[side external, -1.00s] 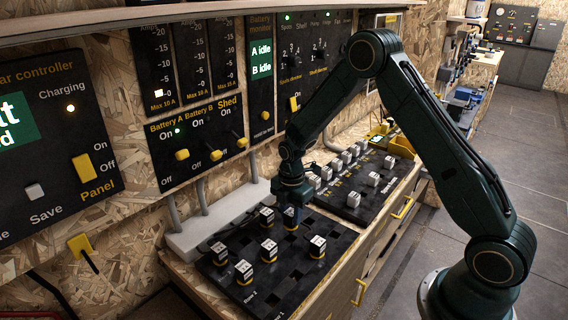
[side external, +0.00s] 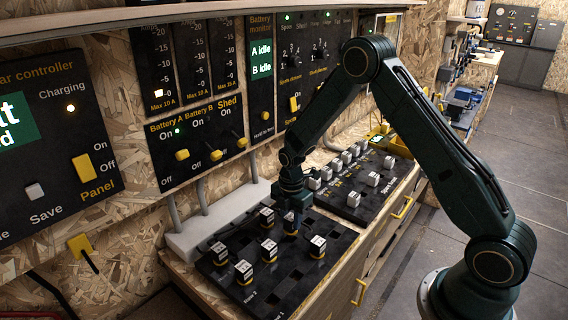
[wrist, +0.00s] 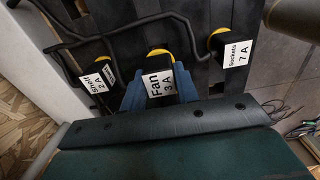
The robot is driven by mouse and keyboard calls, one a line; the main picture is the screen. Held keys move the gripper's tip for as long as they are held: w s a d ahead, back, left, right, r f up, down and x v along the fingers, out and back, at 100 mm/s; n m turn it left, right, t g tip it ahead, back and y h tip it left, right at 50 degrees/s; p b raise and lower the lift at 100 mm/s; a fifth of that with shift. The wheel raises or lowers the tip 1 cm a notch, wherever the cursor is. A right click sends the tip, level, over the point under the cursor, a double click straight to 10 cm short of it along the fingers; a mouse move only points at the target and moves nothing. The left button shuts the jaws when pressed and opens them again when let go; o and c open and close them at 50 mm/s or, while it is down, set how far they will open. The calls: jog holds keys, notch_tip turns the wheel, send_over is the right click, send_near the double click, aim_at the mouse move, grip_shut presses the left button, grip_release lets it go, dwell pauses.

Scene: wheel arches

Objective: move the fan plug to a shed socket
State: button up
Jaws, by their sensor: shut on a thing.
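The fan plug (wrist: 158,78) is a dark plug with a yellow collar and a white label reading "Fan 3 A". My gripper (wrist: 159,88) has its blue jaws on both sides of it, shut on it. In the side view my gripper (side external: 291,218) points down at the back right part of the black socket board (side external: 318,258). The jaws hide most of the plug there, and I cannot tell whether it is fully seated. Empty square sockets show on the board, but the small yellow labels along its front are too small to read surely.
The Shelf plug (wrist: 97,80) and Sockets plug (wrist: 231,50) flank the held plug. Several labelled plugs, such as one at the front (side external: 244,271), stand on the board. Switch panels (side external: 198,145) line the wall.

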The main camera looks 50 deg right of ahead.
jog(key=shift+f, duration=1.5)
dwell(1.4)
jog(key=o, duration=1.6)
jog(key=shift+c, duration=0.2)
jog(key=shift+r, duration=4.5)
